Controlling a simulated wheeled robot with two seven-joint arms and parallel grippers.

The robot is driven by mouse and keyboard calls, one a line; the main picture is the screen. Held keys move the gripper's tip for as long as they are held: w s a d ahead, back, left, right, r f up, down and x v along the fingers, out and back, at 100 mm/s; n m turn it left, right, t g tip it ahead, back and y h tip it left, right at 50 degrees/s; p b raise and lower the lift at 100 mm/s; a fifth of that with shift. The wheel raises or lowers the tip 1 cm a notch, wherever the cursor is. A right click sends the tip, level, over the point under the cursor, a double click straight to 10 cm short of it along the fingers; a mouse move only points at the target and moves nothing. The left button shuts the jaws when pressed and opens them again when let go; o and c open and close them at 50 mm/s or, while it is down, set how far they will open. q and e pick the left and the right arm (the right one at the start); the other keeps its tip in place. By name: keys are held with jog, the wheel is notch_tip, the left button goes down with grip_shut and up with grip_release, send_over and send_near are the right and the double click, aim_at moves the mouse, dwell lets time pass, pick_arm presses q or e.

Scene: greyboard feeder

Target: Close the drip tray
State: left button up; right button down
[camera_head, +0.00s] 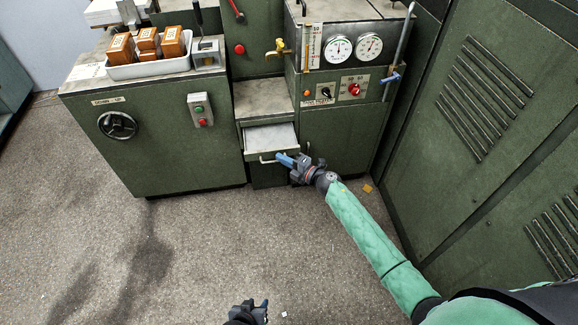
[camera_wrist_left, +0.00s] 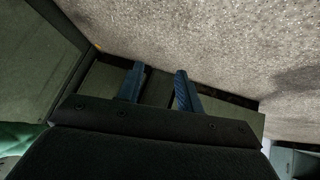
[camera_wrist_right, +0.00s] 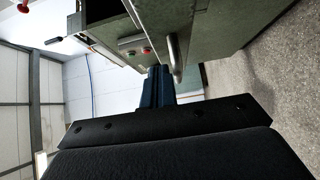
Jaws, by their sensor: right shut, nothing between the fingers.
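The drip tray (camera_head: 271,137) is a drawer with a pale inside, standing partly pulled out of the green cabinet in the head view. Its metal bar handle (camera_head: 266,160) runs along the front; it also shows as a curved bar in the right wrist view (camera_wrist_right: 175,58). My right gripper (camera_head: 283,159) is shut and empty, with its blue fingertips at the handle. In the right wrist view the closed fingers (camera_wrist_right: 158,87) lie just beside the bar; whether they touch is unclear. My left gripper (camera_wrist_left: 160,82) is open and empty, low over the floor in the head view (camera_head: 260,307).
A green cabinet with a handwheel (camera_head: 117,125) stands left of the tray. A gauge panel (camera_head: 353,48) is above right. A white bin (camera_head: 150,69) of brown blocks sits on the left cabinet. Tall louvred doors (camera_head: 485,110) bound the right. The floor in front is open.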

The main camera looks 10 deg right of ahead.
jog(key=shift+w, duration=0.65)
